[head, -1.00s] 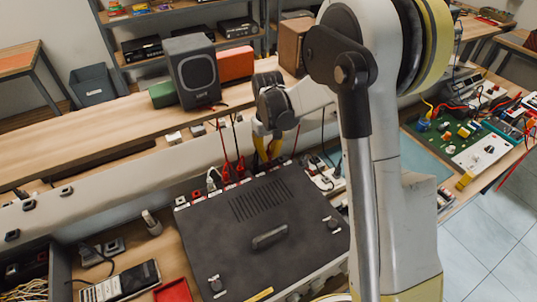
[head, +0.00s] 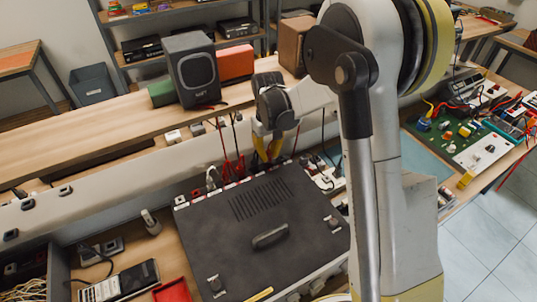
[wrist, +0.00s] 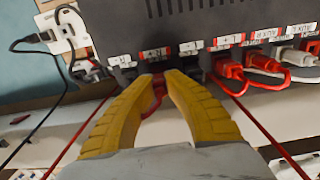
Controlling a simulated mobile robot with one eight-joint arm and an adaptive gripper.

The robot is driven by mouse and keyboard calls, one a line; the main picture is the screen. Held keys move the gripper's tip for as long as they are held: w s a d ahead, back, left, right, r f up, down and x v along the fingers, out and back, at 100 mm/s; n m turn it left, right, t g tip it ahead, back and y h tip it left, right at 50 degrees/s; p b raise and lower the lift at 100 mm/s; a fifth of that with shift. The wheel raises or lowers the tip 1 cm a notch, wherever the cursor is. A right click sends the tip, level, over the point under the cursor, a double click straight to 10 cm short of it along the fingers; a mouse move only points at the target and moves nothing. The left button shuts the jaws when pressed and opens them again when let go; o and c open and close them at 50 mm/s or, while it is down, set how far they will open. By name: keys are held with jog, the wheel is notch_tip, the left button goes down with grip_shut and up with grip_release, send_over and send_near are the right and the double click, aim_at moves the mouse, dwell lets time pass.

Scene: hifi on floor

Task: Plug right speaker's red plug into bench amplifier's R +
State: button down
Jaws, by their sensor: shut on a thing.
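The bench amplifier (head: 225,235) is a dark grey box in the head view, its rear edge facing the wall. The wrist view shows its rear row of upside-down white labels, with the R + label (wrist: 155,53) above my fingertips. My gripper (wrist: 158,82) is shut on a red plug (wrist: 157,92) with a red lead, right at the rear edge under that label. Fingers hide the socket, so I cannot tell how far the plug is in. In the head view my gripper (head: 267,158) is behind the amplifier. Another red plug (wrist: 229,71) sits under the L + label.
Red and white plugs (wrist: 268,66) crowd the row to the right. A white power strip (wrist: 65,32) with a black plug is at left. A grey speaker (head: 190,68) and a brown speaker (head: 293,45) stand on the raised shelf (head: 85,145) behind.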

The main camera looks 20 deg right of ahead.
jog(key=shift+f+b, duration=0.7)
jog(key=shift+b, duration=0.05)
dwell(1.8)
jog(key=shift+s+f+b, duration=0.1)
jog(key=shift+s+b, duration=0.1)
jog(key=shift+b, duration=0.1)
dwell(1.4)
jog(key=shift+w+r+p, duration=0.2)
jog(key=shift+r+p, duration=0.55)
jog(key=shift+r, duration=0.25)
jog(key=shift+r+p, duration=0.95)
jog(key=shift+r, duration=0.6)
